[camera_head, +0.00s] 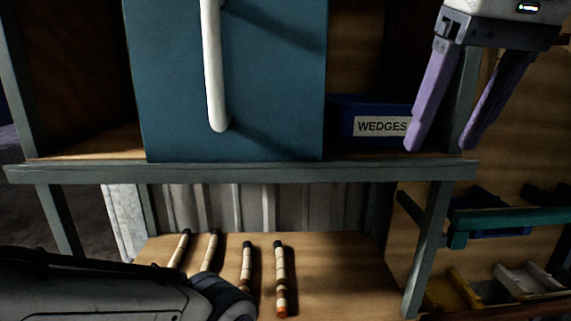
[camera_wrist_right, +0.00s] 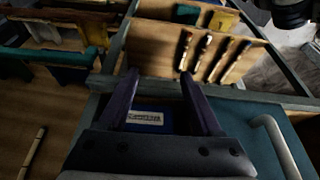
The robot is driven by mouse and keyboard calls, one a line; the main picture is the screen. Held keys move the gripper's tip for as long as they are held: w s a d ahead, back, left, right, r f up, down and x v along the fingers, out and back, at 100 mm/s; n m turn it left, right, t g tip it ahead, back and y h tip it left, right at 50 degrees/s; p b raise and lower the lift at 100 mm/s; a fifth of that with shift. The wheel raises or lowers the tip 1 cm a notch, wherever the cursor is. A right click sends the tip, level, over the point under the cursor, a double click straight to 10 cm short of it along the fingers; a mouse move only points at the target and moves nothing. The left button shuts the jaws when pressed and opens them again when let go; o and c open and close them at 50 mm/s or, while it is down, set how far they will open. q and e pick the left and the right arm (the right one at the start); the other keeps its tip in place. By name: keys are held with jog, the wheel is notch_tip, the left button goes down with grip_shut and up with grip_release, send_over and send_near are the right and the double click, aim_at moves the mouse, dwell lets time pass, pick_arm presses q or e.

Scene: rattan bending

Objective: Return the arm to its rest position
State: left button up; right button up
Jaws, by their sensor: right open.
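My right gripper (camera_head: 438,148) is open, its two purple fingers pointing down at the upper right of the head view, with nothing between them. In the right wrist view its fingers (camera_wrist_right: 159,72) are also spread and empty. In the head view it hangs in front of the shelf's right end, beside the blue WEDGES bin (camera_head: 345,122). A grey link of my left arm (camera_head: 90,290) crosses the lower left of the head view; its gripper is not seen.
A teal door or box front (camera_head: 270,60) with a white handle (camera_head: 212,70) stands on the shelf (camera_head: 240,172). Several banded rods (camera_head: 281,275) lie on the lower wooden board (camera_head: 350,270). Yellow (camera_head: 450,291) and white bins (camera_head: 525,280) sit at right.

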jog(key=w+a+f+n+g+b, duration=0.1)
jog(key=a+f+b, duration=0.15)
jog(key=f, duration=0.55)
jog(key=w+a+f+n+y+b, duration=0.1)
jog(key=a+f, duration=0.3)
jog(key=f, duration=0.4)
jog(key=w+a+f+n+g+b, duration=0.1)
jog(key=a+f+n, duration=0.15)
jog(key=f, duration=0.55)
jog(key=s+a+f+n+g+b, duration=0.1)
jog(key=s+f, duration=0.4)
jog(key=f, duration=0.6)
jog(key=s+a+f+n+g+b, duration=0.1)
jog(key=s+f, duration=0.5)
jog(key=f, duration=0.6)
jog(key=shift+b, duration=0.8)
